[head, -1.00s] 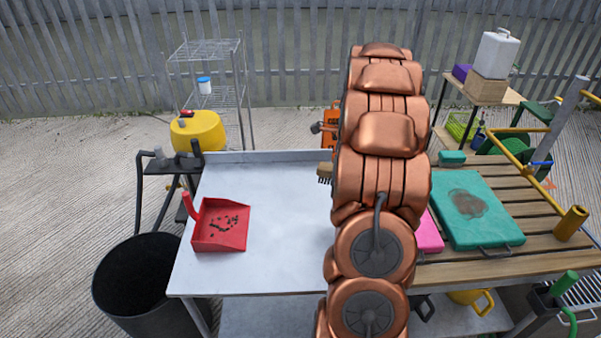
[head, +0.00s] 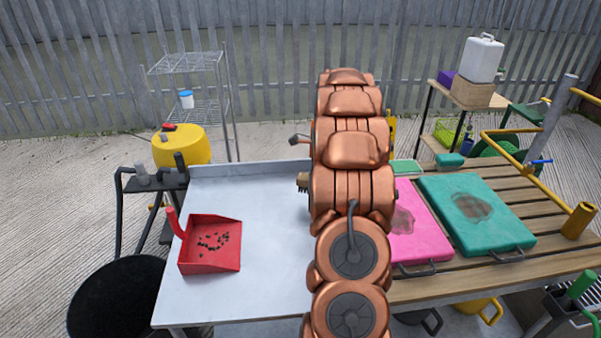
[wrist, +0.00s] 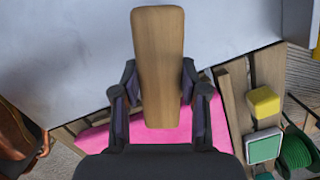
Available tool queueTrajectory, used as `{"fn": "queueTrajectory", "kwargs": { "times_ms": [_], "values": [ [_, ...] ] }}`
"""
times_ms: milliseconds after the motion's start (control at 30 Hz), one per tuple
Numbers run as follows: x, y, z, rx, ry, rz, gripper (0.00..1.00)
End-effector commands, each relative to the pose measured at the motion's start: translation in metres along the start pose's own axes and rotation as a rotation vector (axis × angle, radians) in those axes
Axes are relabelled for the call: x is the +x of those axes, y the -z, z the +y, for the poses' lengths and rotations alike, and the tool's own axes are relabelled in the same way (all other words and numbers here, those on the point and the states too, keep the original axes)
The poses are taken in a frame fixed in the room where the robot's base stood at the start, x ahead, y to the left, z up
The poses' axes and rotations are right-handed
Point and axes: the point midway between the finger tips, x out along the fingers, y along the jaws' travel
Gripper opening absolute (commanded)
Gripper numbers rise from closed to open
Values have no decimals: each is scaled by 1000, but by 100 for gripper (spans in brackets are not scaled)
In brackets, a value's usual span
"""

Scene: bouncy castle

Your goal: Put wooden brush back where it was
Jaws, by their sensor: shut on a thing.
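The wooden brush (wrist: 159,60) is in my gripper (wrist: 160,92), its long wooden back filling the middle of the wrist view between the two fingers. In the head view only a small end of the brush (head: 303,181) with dark bristles shows at the left side of my copper arm; the arm hides the rest and the gripper. The brush is over the right part of the grey metal table (head: 265,215). A red dustpan (head: 190,262) with dark crumbs lies on the table's left part.
A pink board (head: 420,235) and a teal board (head: 490,220), both stained, lie on the slatted wooden bench (head: 565,225) at right. A black bin (head: 115,300) stands front left. A yellow drum (head: 185,147) stands behind left. The table's middle is clear.

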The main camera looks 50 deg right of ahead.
Motion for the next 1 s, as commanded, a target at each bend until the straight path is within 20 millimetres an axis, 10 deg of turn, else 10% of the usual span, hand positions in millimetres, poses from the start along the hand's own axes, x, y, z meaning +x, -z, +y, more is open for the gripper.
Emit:
{"fn": "queueTrajectory", "kwargs": {
  "times_ms": [1000],
  "values": [
    [21,-70,-82,-4,-1,-1,12]
  ]
}}
